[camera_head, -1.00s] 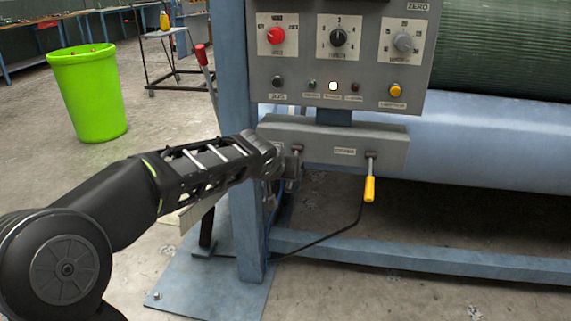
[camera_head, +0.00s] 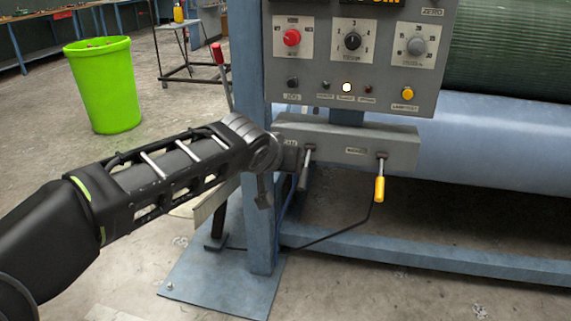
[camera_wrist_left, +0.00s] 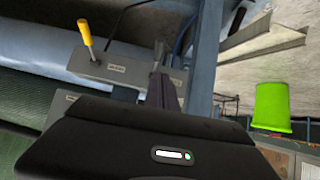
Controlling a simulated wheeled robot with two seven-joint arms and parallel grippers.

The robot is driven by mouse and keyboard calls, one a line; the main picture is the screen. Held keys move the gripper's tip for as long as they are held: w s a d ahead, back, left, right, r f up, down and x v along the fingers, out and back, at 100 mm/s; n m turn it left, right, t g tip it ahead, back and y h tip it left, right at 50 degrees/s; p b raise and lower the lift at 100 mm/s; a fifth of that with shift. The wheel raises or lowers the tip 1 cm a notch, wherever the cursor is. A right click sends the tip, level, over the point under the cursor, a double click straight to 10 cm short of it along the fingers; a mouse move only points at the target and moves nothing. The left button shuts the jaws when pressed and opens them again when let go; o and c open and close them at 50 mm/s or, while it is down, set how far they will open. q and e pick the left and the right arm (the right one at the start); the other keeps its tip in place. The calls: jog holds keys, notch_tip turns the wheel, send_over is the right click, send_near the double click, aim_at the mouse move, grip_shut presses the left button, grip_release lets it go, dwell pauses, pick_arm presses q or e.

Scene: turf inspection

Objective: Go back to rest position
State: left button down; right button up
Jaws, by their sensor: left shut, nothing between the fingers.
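My left arm comes in from the left in the head view. Its gripper (camera_head: 264,191) points down beside the blue post, just left of the lever box (camera_head: 345,143). It is shut and empty; its fingertips are small and hard to make out. In the left wrist view, the gripper (camera_wrist_left: 162,84) shows as a narrow dark shape in front of the lever box. The dark-handled lever (camera_head: 304,172) hangs down a little right of the gripper, apart from it. The yellow-handled lever (camera_head: 380,184) hangs further right. My right gripper is out of view.
The grey control panel (camera_head: 350,60) with knobs and buttons stands above the lever box. The blue post (camera_head: 262,235) and its base plate are close to my gripper. A red-handled lever (camera_head: 218,55) stands behind. A green bin (camera_head: 105,85) stands left, with open floor around it.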

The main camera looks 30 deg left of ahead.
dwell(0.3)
pick_arm(q)
jog(key=w+d+f+m+h, duration=0.35)
jog(key=w+d+f, duration=0.25)
jog(key=d+f, duration=0.6)
jog(key=s+d+f+n+g+h, duration=0.1)
jog(key=s+d+f, duration=0.15)
jog(key=f, duration=0.65)
jog(key=s+d+f+g+h, duration=0.15)
jog(key=d+f, duration=0.25)
jog(key=f, duration=0.5)
jog(key=s+d+f+n+g, duration=0.1)
jog(key=s+d+f+g, duration=0.25)
jog(key=s+f, duration=0.8)
jog(key=s+d+f+g, duration=0.3)
jog(key=s+d+f, duration=0.2)
jog(key=s+f, duration=0.7)
notch_tip(320, 180, up, 28)
jog(key=s+d+p, duration=0.1)
jog(key=s+p, duration=0.1)
jog(key=p, duration=2.5)
jog(key=shift+s+d+h, duration=0.15)
jog(key=shift+s+h, duration=0.15)
jog(key=shift+f, duration=0.1)
